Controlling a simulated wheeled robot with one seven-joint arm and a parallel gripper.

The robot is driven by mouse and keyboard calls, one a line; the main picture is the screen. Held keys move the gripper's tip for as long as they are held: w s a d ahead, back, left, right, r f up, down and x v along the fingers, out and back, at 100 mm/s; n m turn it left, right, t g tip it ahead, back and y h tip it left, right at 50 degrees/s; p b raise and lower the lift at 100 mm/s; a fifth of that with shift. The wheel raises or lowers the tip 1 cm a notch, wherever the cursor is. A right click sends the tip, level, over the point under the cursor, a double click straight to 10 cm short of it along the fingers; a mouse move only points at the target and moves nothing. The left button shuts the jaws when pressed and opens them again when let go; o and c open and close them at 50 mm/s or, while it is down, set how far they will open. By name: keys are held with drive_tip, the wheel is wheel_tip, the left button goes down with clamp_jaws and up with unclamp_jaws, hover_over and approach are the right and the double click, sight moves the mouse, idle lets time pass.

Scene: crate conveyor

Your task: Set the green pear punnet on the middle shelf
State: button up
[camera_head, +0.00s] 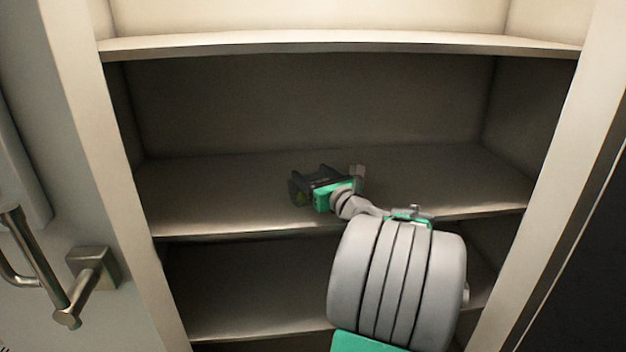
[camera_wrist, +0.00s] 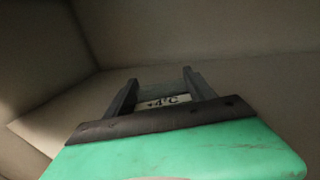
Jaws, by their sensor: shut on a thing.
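My gripper (camera_head: 308,182) reaches into the shelf unit, over the middle shelf (camera_head: 215,200). In the wrist view its two dark fingers (camera_wrist: 163,92) are shut on a greyish-green thing (camera_wrist: 160,83) with a pale label reading about "+4°C". I take it to be the green pear punnet. In the head view only a small dark green part of the punnet (camera_head: 299,197) shows by the fingers; the rest is hidden. I cannot tell whether it touches the shelf. No pears can be made out.
An upper shelf (camera_head: 340,42) runs above my gripper and a lower shelf (camera_head: 250,325) lies below. The unit's side walls stand left and right. The middle shelf looks bare on both sides of my gripper. A metal door handle (camera_head: 88,280) juts out at left.

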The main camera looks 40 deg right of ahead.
drive_tip(key=o, duration=1.4)
drive_tip(key=shift+s+r, duration=0.15)
drive_tip(key=shift+s, duration=0.05)
drive_tip(key=p+v, duration=0.1)
drive_tip(key=v, duration=1)
drive_tip(key=shift+s, duration=0.3)
drive_tip(key=shift+a, duration=0.1)
